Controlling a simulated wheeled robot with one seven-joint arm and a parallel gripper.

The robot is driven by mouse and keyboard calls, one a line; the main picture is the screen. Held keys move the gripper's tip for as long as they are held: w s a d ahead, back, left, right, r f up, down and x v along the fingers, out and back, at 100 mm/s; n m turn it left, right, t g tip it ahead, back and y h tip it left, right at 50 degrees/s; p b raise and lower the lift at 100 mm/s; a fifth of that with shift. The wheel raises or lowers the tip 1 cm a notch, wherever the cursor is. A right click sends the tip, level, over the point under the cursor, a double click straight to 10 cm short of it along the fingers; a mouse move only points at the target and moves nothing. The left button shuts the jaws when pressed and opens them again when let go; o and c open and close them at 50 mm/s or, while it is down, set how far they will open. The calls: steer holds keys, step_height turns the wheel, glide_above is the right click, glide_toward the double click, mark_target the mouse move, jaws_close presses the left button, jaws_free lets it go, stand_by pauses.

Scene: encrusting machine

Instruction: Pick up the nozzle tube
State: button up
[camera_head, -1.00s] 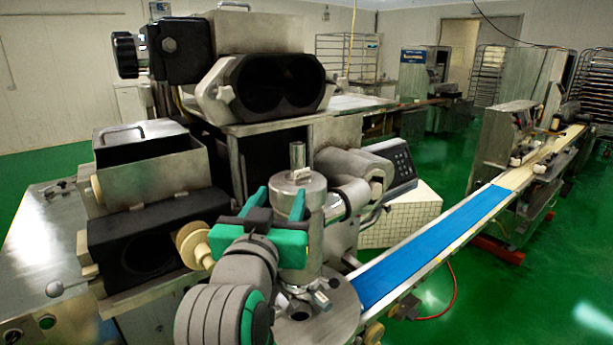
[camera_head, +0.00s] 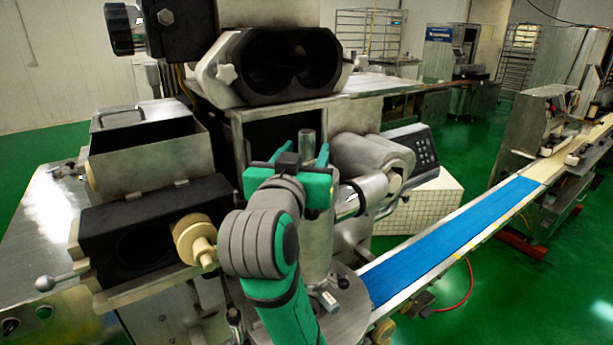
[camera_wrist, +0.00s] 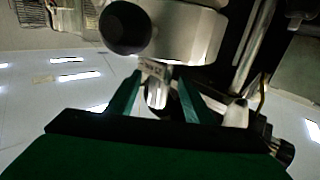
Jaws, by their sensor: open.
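The nozzle tube (camera_head: 306,143) is a short upright grey metal tube on top of the machine's metal cylinder. My gripper (camera_head: 303,155) is at the tube's height, in front of the cylinder, and partly hides the tube's lower part. In the wrist view, the scene looks upside down and the shiny tube (camera_wrist: 157,93) shows between the two green fingers of my gripper (camera_wrist: 158,92). The fingers are open, with a gap visible on each side of the tube. A small label sits near the tube's base on the cylinder.
The encrusting machine's black double-holed head (camera_head: 290,65) stands above and behind the tube. A metal hopper box (camera_head: 145,150) and a beige knob (camera_head: 193,240) are at left. A metal roller (camera_head: 372,160) is close at right. A blue conveyor belt (camera_head: 455,240) runs off right.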

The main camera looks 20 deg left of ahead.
steer(key=w, duration=0.5)
steer(key=shift+a+f, duration=0.2)
steer(key=shift+a, duration=0.15)
steer(key=shift+c, duration=0.6)
steer(key=c, duration=1.1)
jaws_close()
steer(key=shift+a, duration=0.1)
